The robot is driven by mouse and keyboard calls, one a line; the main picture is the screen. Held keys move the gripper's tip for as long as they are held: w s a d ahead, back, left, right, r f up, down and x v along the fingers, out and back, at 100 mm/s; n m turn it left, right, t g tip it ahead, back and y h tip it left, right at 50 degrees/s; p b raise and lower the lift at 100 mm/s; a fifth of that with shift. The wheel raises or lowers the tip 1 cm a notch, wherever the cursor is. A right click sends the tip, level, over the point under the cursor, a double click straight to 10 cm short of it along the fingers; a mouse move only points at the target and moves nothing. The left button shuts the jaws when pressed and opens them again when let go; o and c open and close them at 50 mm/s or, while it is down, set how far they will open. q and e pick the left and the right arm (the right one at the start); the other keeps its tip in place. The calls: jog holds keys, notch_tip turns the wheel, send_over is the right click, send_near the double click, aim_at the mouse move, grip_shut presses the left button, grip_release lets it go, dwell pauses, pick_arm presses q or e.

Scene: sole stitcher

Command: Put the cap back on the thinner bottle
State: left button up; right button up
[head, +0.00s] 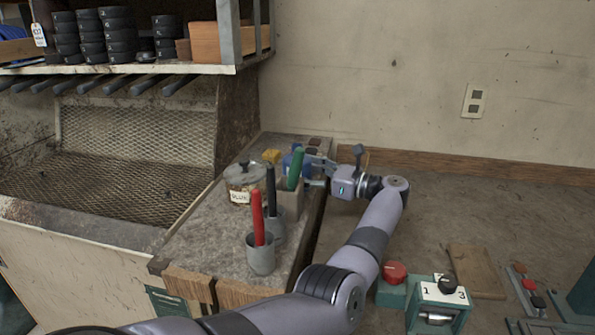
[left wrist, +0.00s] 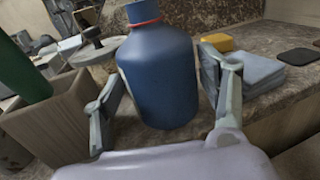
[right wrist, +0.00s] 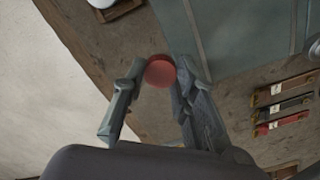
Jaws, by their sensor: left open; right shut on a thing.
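The thinner bottle is a blue bottle with a red ring at its neck. It stands upright on the bench in the left wrist view (left wrist: 158,75); its top is cut off there. In the head view the bottle (head: 286,163) is partly hidden behind a green handle. My left gripper (left wrist: 165,75) is open, with one finger on each side of the bottle; contact is not clear. A red round cap (right wrist: 160,72) is between the fingertips of my right gripper (right wrist: 158,80), which is shut on it. The right gripper is not seen in the head view.
A glue jar (head: 243,184) and cups with red (head: 257,218), black and green (head: 295,168) handled tools stand close to the bottle. A yellow block (left wrist: 218,42) and folded blue cloths (left wrist: 258,72) lie beside it. A switch box (head: 437,305) is at lower right.

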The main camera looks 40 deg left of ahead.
aim_at(285, 165)
pick_arm(q)
jog(key=shift+s+a+r, duration=0.1)
jog(key=shift+s+a, duration=0.05)
jog(key=shift+a, duration=0.3)
pick_arm(e)
jog(key=shift+r, duration=0.25)
pick_arm(q)
jog(key=p+x, duration=0.2)
jog(key=x, duration=0.3)
pick_arm(e)
notch_tip(285, 165, up, 2)
pick_arm(q)
jog(key=shift+a, duration=0.15)
pick_arm(e)
jog(key=shift+a, duration=0.1)
jog(key=shift+f, duration=0.1)
pick_arm(q)
jog(key=shift+c, duration=0.4)
jog(key=c, duration=1)
jog(key=shift+r, duration=0.15)
